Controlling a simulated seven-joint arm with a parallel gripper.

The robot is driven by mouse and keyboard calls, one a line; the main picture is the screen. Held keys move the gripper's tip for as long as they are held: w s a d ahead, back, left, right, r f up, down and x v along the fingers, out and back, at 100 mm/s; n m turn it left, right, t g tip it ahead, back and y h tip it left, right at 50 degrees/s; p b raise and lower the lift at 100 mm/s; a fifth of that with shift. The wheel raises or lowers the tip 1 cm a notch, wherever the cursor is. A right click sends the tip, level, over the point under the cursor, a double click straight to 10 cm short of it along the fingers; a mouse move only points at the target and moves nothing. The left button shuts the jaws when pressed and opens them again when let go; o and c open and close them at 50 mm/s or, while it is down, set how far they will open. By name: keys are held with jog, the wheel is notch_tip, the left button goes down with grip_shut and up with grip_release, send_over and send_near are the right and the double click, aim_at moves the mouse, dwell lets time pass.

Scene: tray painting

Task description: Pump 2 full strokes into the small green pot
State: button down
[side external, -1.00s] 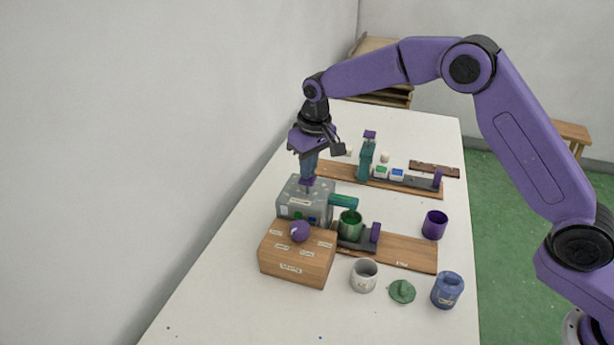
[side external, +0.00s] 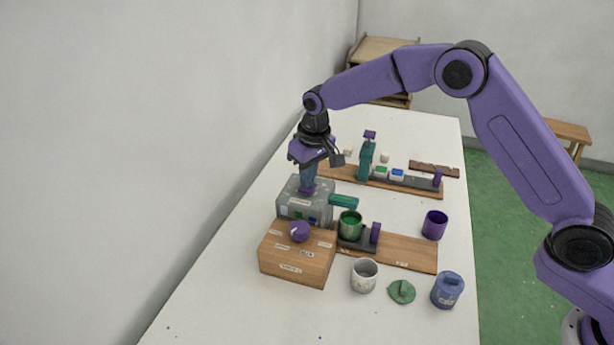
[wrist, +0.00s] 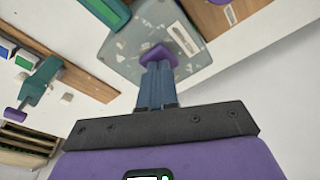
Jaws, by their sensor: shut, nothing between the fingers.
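The small green pot (side external: 350,226) stands on a dark stand on a wooden board, under or beside the end of a teal spout (side external: 343,201). The spout comes from a speckled grey pump box (side external: 293,203), which also fills part of the wrist view (wrist: 125,50). A purple plunger knob (wrist: 158,53) sits low, close to the box top. My gripper (side external: 307,186) is shut, and its fingertips (wrist: 157,68) are on or just above the knob, with nothing between them. The inside of the pot is too small to read.
A wooden box (side external: 290,262) with a purple ball knob stands just in front of the pump. A grey mug (side external: 364,278), green lid (side external: 402,292), blue canister (side external: 447,292) and purple cup (side external: 434,226) stand to the right. A second teal dispenser (side external: 366,160) is behind.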

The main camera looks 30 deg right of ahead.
jog(key=shift+f, duration=0.3)
jog(key=shift+r, duration=2.2)
jog(key=shift+r, duration=0.15)
notch_tip(320, 180, up, 5)
jog(key=shift+f, duration=0.1)
dwell(0.5)
